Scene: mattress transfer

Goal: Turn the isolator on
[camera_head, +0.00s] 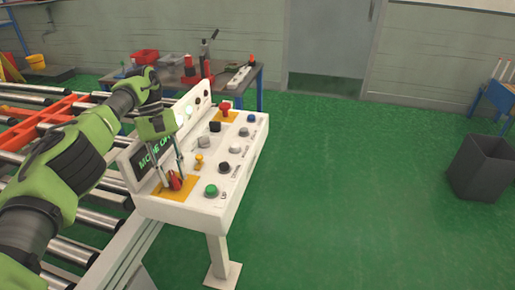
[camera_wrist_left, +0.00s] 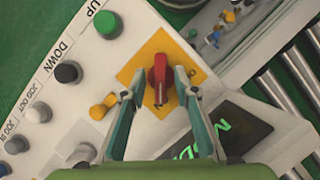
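The isolator is a red rotary knob (camera_head: 176,181) on a yellow square plate (camera_head: 185,192) at the near left end of the white control panel (camera_head: 208,206). In the left wrist view the red knob (camera_wrist_left: 159,80) stands near the middle of its yellow plate (camera_wrist_left: 144,60), its long side roughly upright in the picture. My left gripper (camera_head: 170,177) points down at the knob. In the wrist view its fingers (camera_wrist_left: 157,80) are apart, one on each side of the knob, with gaps visible. Whether the tips reach knob height is unclear. My right gripper is not in view.
A yellow knob (camera_head: 199,160) and a green button (camera_head: 211,190) sit close to the isolator. A dark screen (camera_head: 148,158) with green letters stands behind it. A roller conveyor (camera_head: 90,215) lies at left. Green floor to the right is clear up to a dark bin (camera_head: 480,168).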

